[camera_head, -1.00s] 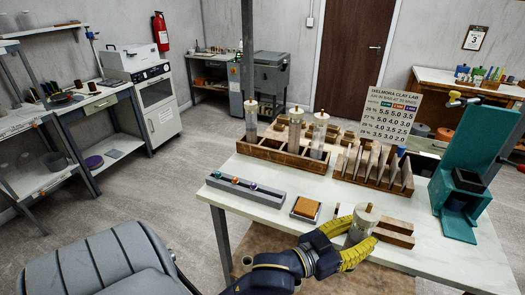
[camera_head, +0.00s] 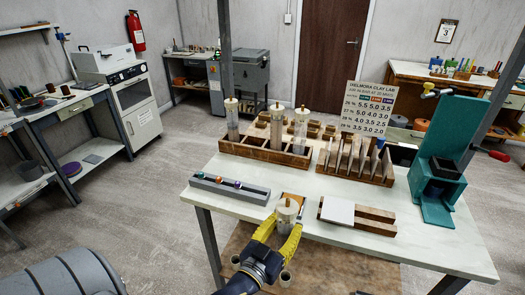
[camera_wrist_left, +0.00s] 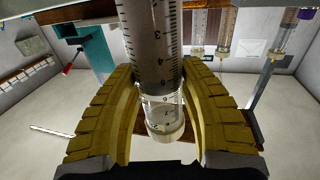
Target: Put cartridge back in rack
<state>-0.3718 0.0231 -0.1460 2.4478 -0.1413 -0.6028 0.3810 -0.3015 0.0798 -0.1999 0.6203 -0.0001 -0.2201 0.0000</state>
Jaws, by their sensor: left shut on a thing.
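My left gripper (camera_head: 277,245) has yellow padded fingers and is shut on a cartridge (camera_head: 287,212), a clear cylinder with a pale round cap and a small knob. It is upright at the table's front edge. The left wrist view shows the cartridge (camera_wrist_left: 153,45) between the two fingers, with a black scale and dark clay inside. The wooden rack (camera_head: 262,153) stands farther back on the table. Three similar cartridges stand in it: one at the left (camera_head: 232,122) and two toward the right (camera_head: 277,125) (camera_head: 300,130). Some front compartments look empty. My right gripper is out of view.
A grey holder with coloured balls (camera_head: 230,190) lies left of the cartridge. A slotted wooden stand (camera_head: 355,172) and teal press (camera_head: 440,170) stand farther right.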

